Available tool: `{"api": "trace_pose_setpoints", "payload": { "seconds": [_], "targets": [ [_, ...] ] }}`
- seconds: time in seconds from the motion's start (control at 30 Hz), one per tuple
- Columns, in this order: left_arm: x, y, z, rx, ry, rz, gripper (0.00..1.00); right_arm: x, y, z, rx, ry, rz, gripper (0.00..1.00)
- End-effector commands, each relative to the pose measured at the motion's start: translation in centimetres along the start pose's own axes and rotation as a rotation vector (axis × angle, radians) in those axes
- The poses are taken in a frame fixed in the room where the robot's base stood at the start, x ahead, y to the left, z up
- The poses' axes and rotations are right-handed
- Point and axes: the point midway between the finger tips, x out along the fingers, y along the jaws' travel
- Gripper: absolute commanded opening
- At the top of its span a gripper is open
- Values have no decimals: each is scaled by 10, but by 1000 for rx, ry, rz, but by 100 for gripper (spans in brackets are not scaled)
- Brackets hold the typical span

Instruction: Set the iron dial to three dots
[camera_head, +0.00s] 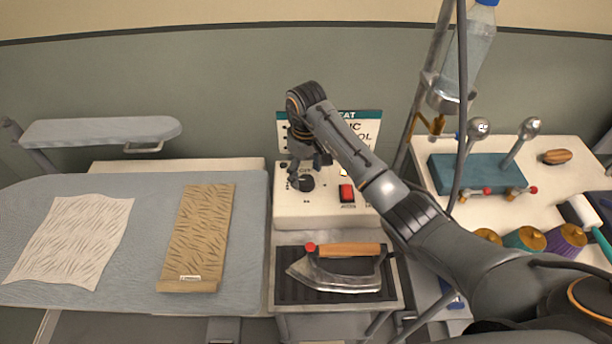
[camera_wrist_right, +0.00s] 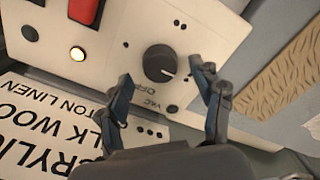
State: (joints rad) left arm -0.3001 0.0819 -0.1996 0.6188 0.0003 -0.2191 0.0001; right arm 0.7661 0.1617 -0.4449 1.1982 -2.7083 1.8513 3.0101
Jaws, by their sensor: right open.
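The iron dial is a round black knob (camera_head: 303,184) on the front of a cream control box (camera_head: 320,210); it also shows in the right wrist view (camera_wrist_right: 159,62). A small pale mark on its edge points to the lower right in the wrist view. Dot marks and "VAC OFF" lettering are printed around it. My right gripper (camera_head: 307,166) is just over the dial. In the wrist view its open fingers (camera_wrist_right: 163,74) stand either side of the dial, apart from it; contact is not visible. My left gripper is not in view.
A red switch (camera_head: 346,193) and a lit lamp (camera_wrist_right: 77,54) sit beside the dial. A label board (camera_head: 365,130) stands behind the box. The iron (camera_head: 335,272) rests on a dark pad in front. The ironing board (camera_head: 150,220) with two cloths is at left.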

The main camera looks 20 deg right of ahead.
Motion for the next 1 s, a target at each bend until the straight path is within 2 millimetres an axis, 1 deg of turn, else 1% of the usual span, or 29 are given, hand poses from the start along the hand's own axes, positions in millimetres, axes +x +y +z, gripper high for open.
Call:
{"api": "trace_pose_setpoints", "payload": {
  "seconds": [0.03,0.2,0.33,0.47,1.0],
  "targets": [
    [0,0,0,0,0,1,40,-10,0,-1,-1,4,0,66],
    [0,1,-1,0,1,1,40,-38,0,-1,0,4,0,66],
    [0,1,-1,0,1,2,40,-50,0,-1,-1,1,0,66],
    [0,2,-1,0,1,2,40,-54,0,0,0,0,0,66],
    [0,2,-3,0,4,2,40,-54,0,0,0,-1,0,66]
  ]
}}
